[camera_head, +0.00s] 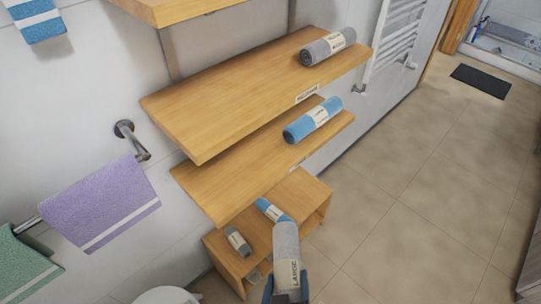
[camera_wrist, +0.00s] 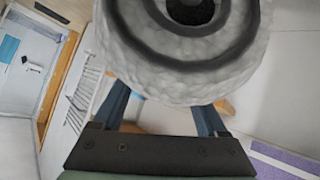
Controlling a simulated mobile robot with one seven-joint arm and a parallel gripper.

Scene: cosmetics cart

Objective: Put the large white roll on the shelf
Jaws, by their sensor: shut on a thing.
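My gripper (camera_head: 287,290) is at the bottom of the head view, shut on the large white roll (camera_head: 286,243). The roll looks greyish white, stands roughly upright and has a pale label reading "LARGE". In the wrist view the roll's spiral end (camera_wrist: 190,70) fills the top, above the two blue fingers of my gripper (camera_wrist: 162,112). The wooden shelf unit is to the upper left: an upper shelf (camera_head: 215,100) bears a grey roll (camera_head: 328,47) at its right end, and a lower shelf (camera_head: 225,180) bears a blue roll (camera_head: 313,120). Both shelves have small labels on their front edges.
A wooden box unit (camera_head: 300,190) below the shelves holds a small blue roll (camera_head: 271,210) and a small grey roll (camera_head: 237,242). Another shelf (camera_head: 190,8) is at the top. A purple towel (camera_head: 100,205) hangs at left.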

